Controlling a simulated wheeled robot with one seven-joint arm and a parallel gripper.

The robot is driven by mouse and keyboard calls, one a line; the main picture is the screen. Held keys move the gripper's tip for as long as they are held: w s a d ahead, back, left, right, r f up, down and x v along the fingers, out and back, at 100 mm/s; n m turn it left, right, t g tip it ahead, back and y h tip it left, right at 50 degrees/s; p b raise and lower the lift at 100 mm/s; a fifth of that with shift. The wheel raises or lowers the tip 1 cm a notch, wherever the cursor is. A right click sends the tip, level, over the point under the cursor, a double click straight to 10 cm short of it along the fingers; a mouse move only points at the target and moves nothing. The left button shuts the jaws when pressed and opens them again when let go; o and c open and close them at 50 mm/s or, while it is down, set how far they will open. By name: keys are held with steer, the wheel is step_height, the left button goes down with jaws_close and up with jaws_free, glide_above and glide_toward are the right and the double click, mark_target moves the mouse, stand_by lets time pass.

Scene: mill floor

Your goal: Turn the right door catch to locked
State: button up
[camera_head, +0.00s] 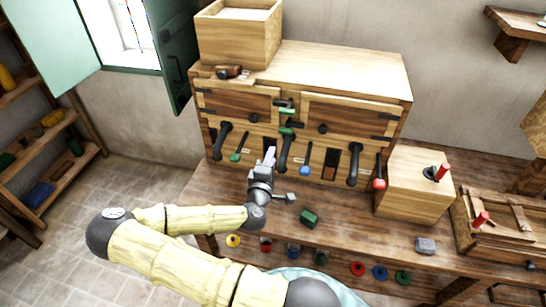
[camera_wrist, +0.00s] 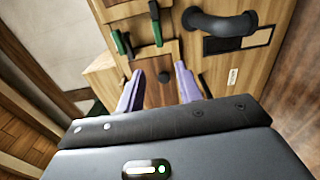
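A wooden cabinet stands on the bench with a left door (camera_head: 240,104) and a right door (camera_head: 350,118). Between the doors are two dark catches with green handles, an upper one (camera_head: 287,110) and a lower one (camera_head: 287,130). I cannot tell which of these serves the right door. Green and black handles (camera_wrist: 118,42) also show at the top of the wrist view. My gripper (camera_head: 270,154) is in front of the cabinet, below the catches. In the wrist view its pale purple fingers (camera_wrist: 160,88) are apart, with a dark round knob on wood beyond the gap. It holds nothing.
Dark curved pipe-like handles (camera_head: 285,152) and levers with green, blue and red (camera_head: 379,184) ends line the cabinet's lower front. A wooden box (camera_head: 410,190) with a red-handled lever stands at right. A green block (camera_head: 309,218) lies on the bench (camera_head: 345,225).

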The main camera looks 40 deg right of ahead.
steer(key=shift+s+r+p, duration=0.15)
steer(key=shift+r+p, duration=0.05)
steer(key=shift+p, duration=0.2)
steer(key=p, duration=0.1)
steer(key=s+p, duration=0.1)
steer(key=p, duration=0.1)
steer(key=shift+s+a+f+p, duration=0.2)
steer(key=shift+s+p, duration=0.05)
steer(key=shift+p, duration=0.05)
steer(key=shift+f, duration=0.1)
steer(key=s+a+f+m+g+y+b, duration=0.3)
steer(key=s+a+f+m+g+y, duration=0.2)
steer(key=a+f+m+g+y, duration=0.35)
steer(key=a+r+m+y+b, duration=0.1)
steer(key=a+r+y, duration=0.35)
steer(key=a, duration=0.45)
steer(key=s+a+r+b, duration=0.1)
steer(key=s+r, duration=0.1)
steer(key=r, duration=0.3)
steer(key=s+a+r+n, duration=0.1)
steer(key=s+a+r, duration=0.1)
steer(key=r, duration=0.3)
steer(key=shift+s+a+r+g+y+b, duration=0.3)
steer(key=shift+s+r+g+b, duration=0.05)
steer(key=shift+s, duration=0.2)
